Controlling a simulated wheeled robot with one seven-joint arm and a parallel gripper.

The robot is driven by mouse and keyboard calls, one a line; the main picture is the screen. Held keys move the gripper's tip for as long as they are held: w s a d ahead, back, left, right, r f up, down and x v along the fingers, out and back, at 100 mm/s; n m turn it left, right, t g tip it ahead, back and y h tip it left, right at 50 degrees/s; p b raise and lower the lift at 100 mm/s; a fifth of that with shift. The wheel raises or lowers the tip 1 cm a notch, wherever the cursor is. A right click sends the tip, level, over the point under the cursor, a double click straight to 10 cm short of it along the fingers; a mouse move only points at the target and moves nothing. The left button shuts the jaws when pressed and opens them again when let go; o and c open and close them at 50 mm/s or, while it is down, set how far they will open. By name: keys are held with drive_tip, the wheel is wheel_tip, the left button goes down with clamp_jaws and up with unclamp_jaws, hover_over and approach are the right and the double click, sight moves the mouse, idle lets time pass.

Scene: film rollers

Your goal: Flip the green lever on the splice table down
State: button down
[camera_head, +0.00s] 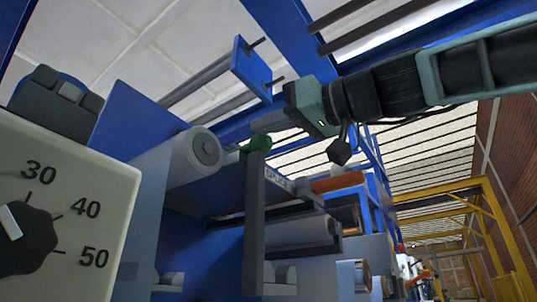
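The green lever (257,143) shows as a green knob near the middle of the head view. It sits at the top of a grey upright bar (254,220). Finger spacing is not clear from this side, and I see nothing held.
A grey control box with a dial (25,240) fills the lower left. A white roller (197,151) is left of the lever. Grey rods (205,80) and a blue bracket (251,68) are above. More rollers (300,232) lie right of the bar. Yellow framing (440,190) stands far right.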

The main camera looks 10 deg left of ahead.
drive_tip(key=s+d+r+p, duration=0.1)
drive_tip(key=s+d+r, duration=0.1)
drive_tip(key=d, duration=0.6)
drive_tip(key=shift+s+d+r, duration=0.2)
drive_tip(key=shift+s+r, duration=0.15)
drive_tip(key=shift+s, duration=0.4)
drive_tip(key=w+a+f+m+g+h, duration=0.1)
drive_tip(key=w+f+m+h, duration=0.15)
drive_tip(key=f, duration=0.95)
drive_tip(key=w+a+f+m+h, duration=0.1)
drive_tip(key=f+h, duration=0.2)
drive_tip(key=f, duration=0.8)
drive_tip(key=w+a+f+m+g+h, duration=0.1)
drive_tip(key=f+m+h, duration=0.15)
drive_tip(key=f, duration=0.95)
drive_tip(key=s+d+f+m+g+h, duration=0.1)
drive_tip(key=s+d+f+h, duration=0.2)
drive_tip(key=s+d+f, duration=0.5)
drive_tip(key=s+d+f+g+h, duration=0.1)
drive_tip(key=d+f+g+h, duration=0.15)
drive_tip(key=f, duration=1.05)
drive_tip(key=s+d+f+m+g+h, duration=0.1)
drive_tip(key=s+d+f+h, duration=0.4)
drive_tip(key=f, duration=0.5)
wheel_tip(320, 180, up, 38)
drive_tip(key=d+y+p, duration=0.1)
drive_tip(key=p, duration=3.7)
drive_tip(key=shift+d+p, duration=0.25)
drive_tip(key=shift+p, duration=0.15)
